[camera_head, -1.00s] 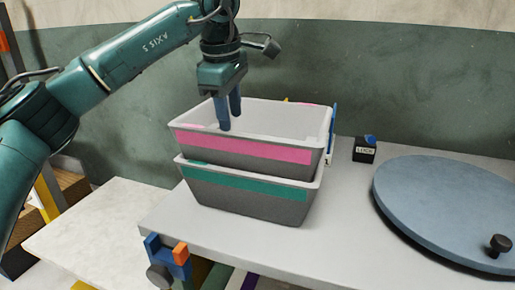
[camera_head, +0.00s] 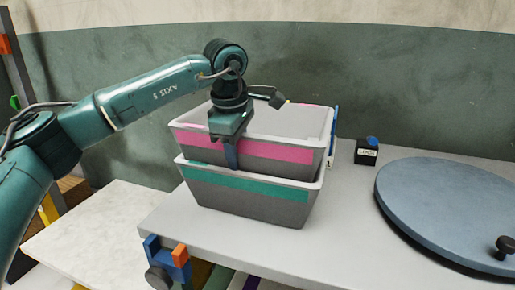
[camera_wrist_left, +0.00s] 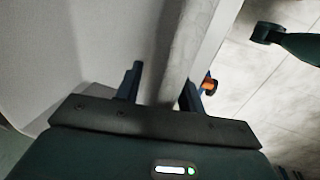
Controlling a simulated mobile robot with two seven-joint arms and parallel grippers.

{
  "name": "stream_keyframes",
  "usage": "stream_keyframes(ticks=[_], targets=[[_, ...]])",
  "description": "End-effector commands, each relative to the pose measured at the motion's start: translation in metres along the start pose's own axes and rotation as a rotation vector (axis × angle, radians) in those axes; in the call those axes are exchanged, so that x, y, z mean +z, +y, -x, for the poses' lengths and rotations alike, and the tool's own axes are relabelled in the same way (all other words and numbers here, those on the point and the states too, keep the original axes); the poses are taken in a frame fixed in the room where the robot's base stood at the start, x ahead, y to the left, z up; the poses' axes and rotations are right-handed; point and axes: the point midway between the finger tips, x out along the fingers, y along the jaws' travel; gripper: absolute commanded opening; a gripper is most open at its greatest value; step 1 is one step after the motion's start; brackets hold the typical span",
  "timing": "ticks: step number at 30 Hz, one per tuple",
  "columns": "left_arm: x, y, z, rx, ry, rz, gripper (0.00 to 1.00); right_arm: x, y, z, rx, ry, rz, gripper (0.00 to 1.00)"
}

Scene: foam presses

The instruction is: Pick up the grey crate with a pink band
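The grey crate with a pink band (camera_head: 285,153) sits stacked in a grey crate with a green band (camera_head: 250,190) on the table. My left gripper (camera_head: 230,150) points down over the pink-banded crate's near wall. One finger shows outside that wall, across the pink band; the other is hidden in the head view. In the left wrist view, my left gripper (camera_wrist_left: 160,85) has its two fingers apart on either side of the crate wall (camera_wrist_left: 180,55), with a gap on the inner side. My right gripper is not in view.
The grey table (camera_head: 345,225) has free room right of the crates. A blue-grey round disc (camera_head: 450,205) with a dark knob lies at the right. A small black box with a blue top (camera_head: 367,152) stands behind. A blue and orange clamp (camera_head: 168,258) is at the front edge.

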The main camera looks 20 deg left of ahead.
Motion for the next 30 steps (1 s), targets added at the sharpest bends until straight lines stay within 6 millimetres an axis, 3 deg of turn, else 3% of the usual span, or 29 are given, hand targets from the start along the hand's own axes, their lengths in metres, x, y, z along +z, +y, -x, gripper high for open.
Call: stream_keyframes(ticks=[14,25,30], targets=[[0.000,0.000,0.000,0.000,0.000,0.000,0.00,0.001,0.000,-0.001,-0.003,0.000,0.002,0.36],[0.000,0.001,0.003,0.001,0.000,0.000,0.00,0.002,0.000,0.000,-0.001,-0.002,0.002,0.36],[0.000,0.006,0.027,0.004,0.000,0.002,0.00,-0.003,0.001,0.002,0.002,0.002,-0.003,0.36]])
